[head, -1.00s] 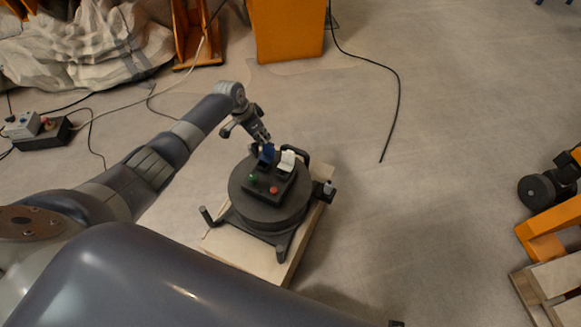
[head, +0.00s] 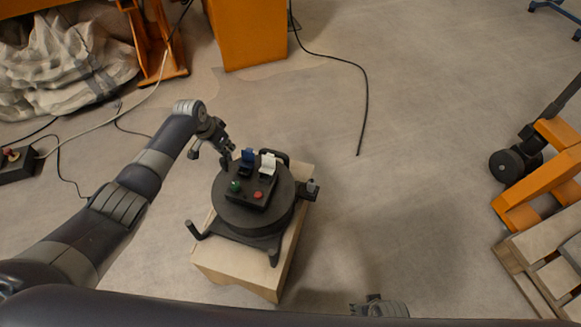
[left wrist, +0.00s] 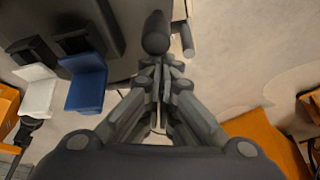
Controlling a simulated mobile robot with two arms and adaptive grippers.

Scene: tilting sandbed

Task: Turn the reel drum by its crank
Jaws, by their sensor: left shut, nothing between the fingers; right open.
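The reel drum (head: 232,215) is a dark, flat round drum lying in a dark frame with splayed feet. On its top is a panel with a green button, a red button (head: 258,195), a blue socket lid (head: 248,156) and a white one (head: 267,164). My left gripper (head: 227,164) is shut and empty at the drum's far left edge. In the left wrist view its fingertips (left wrist: 161,68) are close to a dark rounded knob (left wrist: 156,32), probably the crank's; I cannot tell if they touch. My right gripper (head: 380,307) shows partly at the bottom, away from the drum.
The drum stands on a pale wooden box (head: 235,280). An orange pallet truck (head: 535,190) and a wooden pallet (head: 540,245) are at the right. An orange cabinet (head: 248,30) and a crumpled sack (head: 65,65) are behind. A black cable (head: 362,100) lies on otherwise clear floor.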

